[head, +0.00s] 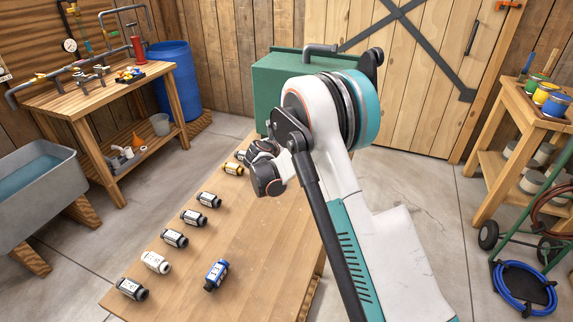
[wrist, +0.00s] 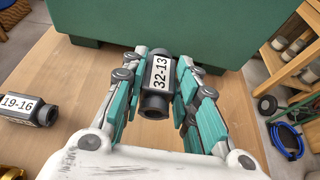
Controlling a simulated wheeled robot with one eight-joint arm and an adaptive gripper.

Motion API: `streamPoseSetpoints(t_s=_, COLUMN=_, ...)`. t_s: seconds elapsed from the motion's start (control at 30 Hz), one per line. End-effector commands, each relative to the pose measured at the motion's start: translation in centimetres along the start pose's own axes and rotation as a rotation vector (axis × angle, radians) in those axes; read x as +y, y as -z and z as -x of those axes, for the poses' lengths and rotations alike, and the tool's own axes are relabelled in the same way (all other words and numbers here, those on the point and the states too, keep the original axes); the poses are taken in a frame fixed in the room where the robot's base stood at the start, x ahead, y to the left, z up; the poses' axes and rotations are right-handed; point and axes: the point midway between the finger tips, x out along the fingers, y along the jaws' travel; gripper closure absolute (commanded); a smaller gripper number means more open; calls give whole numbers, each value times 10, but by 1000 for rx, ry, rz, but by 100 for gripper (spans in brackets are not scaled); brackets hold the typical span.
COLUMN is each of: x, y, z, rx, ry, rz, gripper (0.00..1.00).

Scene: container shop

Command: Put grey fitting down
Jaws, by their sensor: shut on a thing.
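In the wrist view my gripper (wrist: 162,60) is shut on a grey fitting (wrist: 154,103) with a white label reading 32-13. The fitting lies between the teal-and-grey fingers, over the wooden table (wrist: 85,65), in front of a green box (wrist: 200,25). I cannot tell whether it touches the tabletop. In the head view my arm hides the gripper's fingers and the held fitting.
A grey fitting labelled 19-16 (wrist: 30,109) lies left of my gripper, with a yellow fitting (head: 233,168) near it. Several more fittings line the table's left side, and a blue one (head: 216,274) lies apart. The table's front right (head: 265,270) is clear.

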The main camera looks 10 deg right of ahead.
Motion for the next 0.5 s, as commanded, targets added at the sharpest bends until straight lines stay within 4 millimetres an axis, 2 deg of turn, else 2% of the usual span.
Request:
streamPoseSetpoints(t_s=0.03, x=0, y=13, z=-5, rx=0, ry=0, rz=0, gripper=96)
streamPoseSetpoints(t_s=0.1, x=0, y=21, z=-9, rx=0, ry=0, rz=0, gripper=96)
streamPoseSetpoints(t_s=0.37, x=0, y=36, z=-15, rx=0, ry=0, rz=0, gripper=96)
streamPoseSetpoints(t_s=0.5, x=0, y=54, z=-23, rx=0, ry=0, rz=0, gripper=96)
